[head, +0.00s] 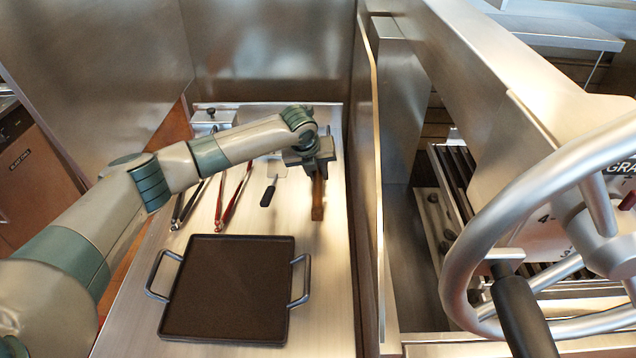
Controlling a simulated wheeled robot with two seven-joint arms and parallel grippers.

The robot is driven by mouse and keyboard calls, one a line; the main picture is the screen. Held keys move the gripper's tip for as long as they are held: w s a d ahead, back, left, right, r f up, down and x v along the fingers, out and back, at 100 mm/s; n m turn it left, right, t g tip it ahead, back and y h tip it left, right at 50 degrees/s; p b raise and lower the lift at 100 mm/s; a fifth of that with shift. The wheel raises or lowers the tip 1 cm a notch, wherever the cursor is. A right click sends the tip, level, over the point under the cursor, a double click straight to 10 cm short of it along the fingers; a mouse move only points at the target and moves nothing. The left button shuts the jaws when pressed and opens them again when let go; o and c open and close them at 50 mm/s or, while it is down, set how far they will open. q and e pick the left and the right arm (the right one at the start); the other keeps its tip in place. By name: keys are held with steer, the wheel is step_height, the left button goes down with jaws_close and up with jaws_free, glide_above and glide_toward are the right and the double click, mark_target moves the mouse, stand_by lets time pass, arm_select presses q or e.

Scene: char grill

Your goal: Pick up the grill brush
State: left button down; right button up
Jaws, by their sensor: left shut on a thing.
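The grill brush (317,200) shows as a brown wooden handle below my left gripper (316,168), at the right side of the steel counter. My left gripper is shut on the brush, and its jaws and wrist hide the upper part. I cannot tell whether the brush touches the counter. My left arm reaches in from the left, over the counter. My right gripper is not in view.
A dark griddle pan (228,290) with two side handles lies on the near counter (326,270). Red tongs (232,198), dark tongs (187,203) and a small spatula (268,196) lie left of the brush. A steel wall (368,200) edges the right; a large wheel (465,235) stands beyond.

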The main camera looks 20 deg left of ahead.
arm_select(q)
step_height(320, 180, up, 5)
steer(key=shift+r+b, duration=0.2)
steer(key=shift+b, duration=0.7)
steer(key=shift+r, duration=0.7)
steer(key=c, duration=2.2)
jaws_free()
steer(key=c, duration=0.3)
steer(key=shift+f, duration=0.1)
